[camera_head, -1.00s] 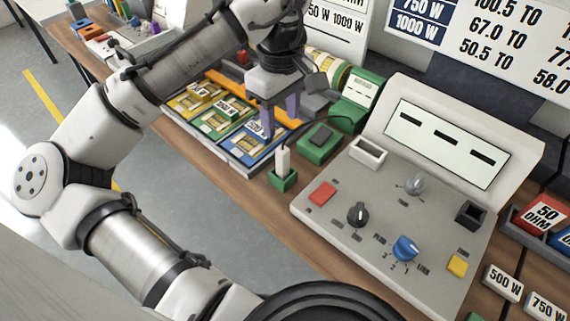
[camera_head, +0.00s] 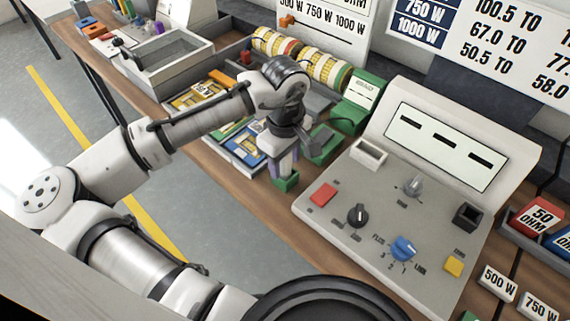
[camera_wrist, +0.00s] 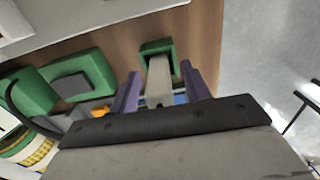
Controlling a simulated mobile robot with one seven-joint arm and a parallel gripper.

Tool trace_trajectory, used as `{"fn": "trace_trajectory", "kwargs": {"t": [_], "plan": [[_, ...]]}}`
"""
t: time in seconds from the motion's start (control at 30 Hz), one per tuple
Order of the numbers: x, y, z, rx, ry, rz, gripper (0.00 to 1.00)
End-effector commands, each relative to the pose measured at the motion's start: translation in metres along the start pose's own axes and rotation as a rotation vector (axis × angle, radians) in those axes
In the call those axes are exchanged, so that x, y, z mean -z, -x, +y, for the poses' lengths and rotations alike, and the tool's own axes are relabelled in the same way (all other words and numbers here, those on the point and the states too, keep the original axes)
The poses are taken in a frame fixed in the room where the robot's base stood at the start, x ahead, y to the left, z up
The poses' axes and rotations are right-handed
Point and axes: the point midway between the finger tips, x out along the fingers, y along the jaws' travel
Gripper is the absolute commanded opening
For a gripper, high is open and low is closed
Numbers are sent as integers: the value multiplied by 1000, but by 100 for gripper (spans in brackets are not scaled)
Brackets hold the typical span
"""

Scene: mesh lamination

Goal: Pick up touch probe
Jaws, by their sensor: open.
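The touch probe (camera_wrist: 158,82) is a pale upright stick standing in a small green holder (camera_wrist: 152,46) in the wrist view. My gripper (camera_wrist: 160,74) is open, with its purple fingers on either side of the probe. Gaps show between the fingers and the probe. In the head view my gripper (camera_head: 283,163) is over the green holder (camera_head: 286,184) at the front edge of the bench, and my wrist and fingers hide most of the probe.
A grey control panel (camera_head: 335,222) with knobs stands to the right. A green block with a dark top (camera_head: 324,145) is close behind the gripper. A tray with colored packs (camera_head: 240,150) lies to the left, with spools (camera_head: 300,60) behind. Open floor lies in front.

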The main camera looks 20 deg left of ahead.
Motion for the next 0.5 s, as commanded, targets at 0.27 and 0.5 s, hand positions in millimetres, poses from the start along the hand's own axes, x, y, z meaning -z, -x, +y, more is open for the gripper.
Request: {"fn": "trace_trajectory", "kwargs": {"t": [0.27, 0.5], "plan": [[0, 0, 0, 0, 0, 0, 33], [0, 0, 0, 0, 0, 0, 1]]}}
